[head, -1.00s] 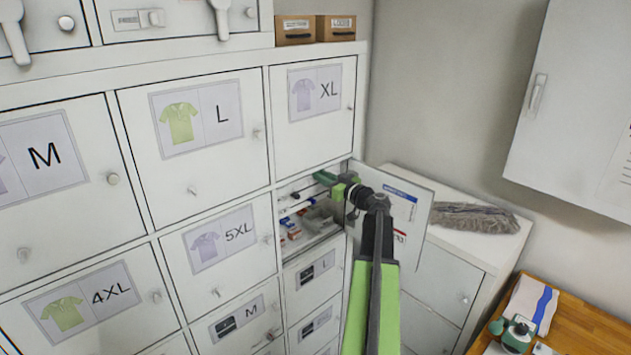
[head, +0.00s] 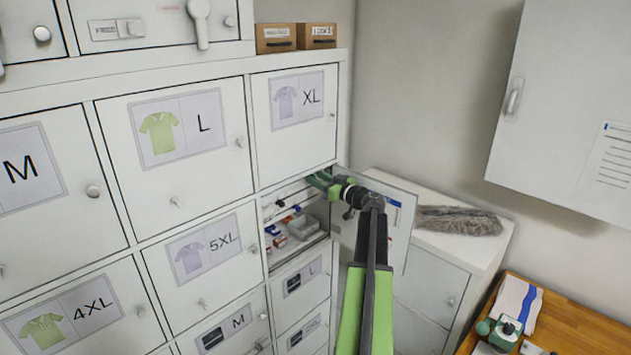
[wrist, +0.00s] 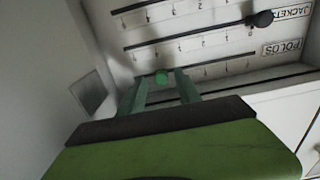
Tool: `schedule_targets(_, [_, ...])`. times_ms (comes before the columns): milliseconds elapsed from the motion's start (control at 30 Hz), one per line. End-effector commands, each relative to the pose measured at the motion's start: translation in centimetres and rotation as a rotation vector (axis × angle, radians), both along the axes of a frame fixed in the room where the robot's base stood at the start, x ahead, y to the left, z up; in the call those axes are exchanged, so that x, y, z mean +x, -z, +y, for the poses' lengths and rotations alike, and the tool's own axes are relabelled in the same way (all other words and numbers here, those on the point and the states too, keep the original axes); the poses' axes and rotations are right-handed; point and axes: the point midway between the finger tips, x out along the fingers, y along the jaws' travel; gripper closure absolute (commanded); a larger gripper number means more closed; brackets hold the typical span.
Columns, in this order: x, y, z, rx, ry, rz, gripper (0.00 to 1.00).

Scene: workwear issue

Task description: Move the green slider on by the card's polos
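In the wrist view, a round green slider (wrist: 160,77) sits toward the left part of the lowest visible slotted rail, which ends by the label "POLOS" (wrist: 283,48). My gripper (wrist: 163,82) is open, with one green finger on each side of the slider. I cannot tell whether either finger touches it. A black slider knob (wrist: 262,18) is at the right end of the rail above, near the "JACKETS" label. In the head view, my gripper (head: 322,182) reaches into the top of an open compartment below the XL door; the green slider cannot be made out there.
The compartment's open door (head: 402,222) stands right beside my arm. A grey tray (head: 303,228) and small items lie inside the compartment. Closed doors with knobs fill the left. A grey mop head (head: 458,220) lies on the low white cabinet at right.

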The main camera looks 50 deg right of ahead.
Motion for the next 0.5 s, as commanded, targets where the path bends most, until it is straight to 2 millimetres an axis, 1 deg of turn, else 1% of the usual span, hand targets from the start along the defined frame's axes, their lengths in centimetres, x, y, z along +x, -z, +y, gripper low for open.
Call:
schedule_targets(67, [-0.6, 0.0, 0.1, 0.0, 0.001, 0.0, 0.6])
schedule_targets(167, [-2.4, 0.0, 0.2, 0.0, 0.004, 0.0, 0.6])
schedule_targets(500, [-11.8, 0.0, 1.0, 0.0, 0.004, 0.0, 0.6])
